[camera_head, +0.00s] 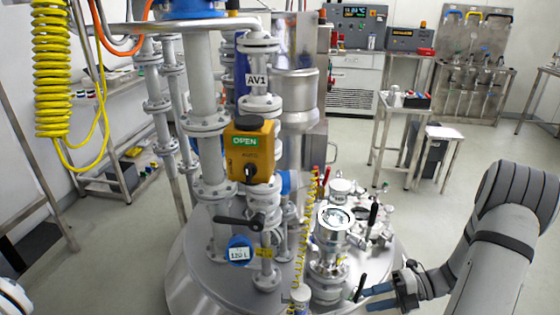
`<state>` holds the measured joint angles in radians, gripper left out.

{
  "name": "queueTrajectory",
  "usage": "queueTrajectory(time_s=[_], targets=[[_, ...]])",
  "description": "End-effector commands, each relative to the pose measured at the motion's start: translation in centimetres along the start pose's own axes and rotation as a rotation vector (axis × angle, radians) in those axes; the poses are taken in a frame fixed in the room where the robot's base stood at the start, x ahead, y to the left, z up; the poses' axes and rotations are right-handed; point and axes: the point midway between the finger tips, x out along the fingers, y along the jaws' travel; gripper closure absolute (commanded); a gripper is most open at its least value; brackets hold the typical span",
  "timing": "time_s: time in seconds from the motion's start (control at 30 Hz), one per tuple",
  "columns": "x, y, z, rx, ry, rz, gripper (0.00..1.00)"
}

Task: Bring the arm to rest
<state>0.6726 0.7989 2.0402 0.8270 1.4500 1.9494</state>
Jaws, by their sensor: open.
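My gripper (372,298) is at the lower right, at the end of my grey arm (497,245). Its two blue-tipped fingers point left and are apart, with nothing seen between them. The fingertips are close to a small black-handled valve (360,287) at the right front edge of the reactor lid (205,268). Whether they touch it I cannot tell. The arm comes in from the right edge, bent at its upper joint.
A sight-glass fitting (335,222) and several valves crowd the lid. The yellow actuator (250,150) reading OPEN stands on the pipe marked AV1. Steel side tables (402,118) stand behind. The floor (425,215) between the lid and my arm is clear.

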Motion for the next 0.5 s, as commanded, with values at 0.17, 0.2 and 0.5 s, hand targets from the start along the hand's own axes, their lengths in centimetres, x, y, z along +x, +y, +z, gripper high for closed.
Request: queueTrajectory(time_s=[0.17,0.2,0.5], targets=[[1.1,5.8,-2.2,-0.475,0.176,-0.208,0.56],[1.3,6.8,-2.8,-0.581,0.222,-0.246,0.56],[2.2,13.7,-7.2,-1.382,0.641,-0.460,0.56]])
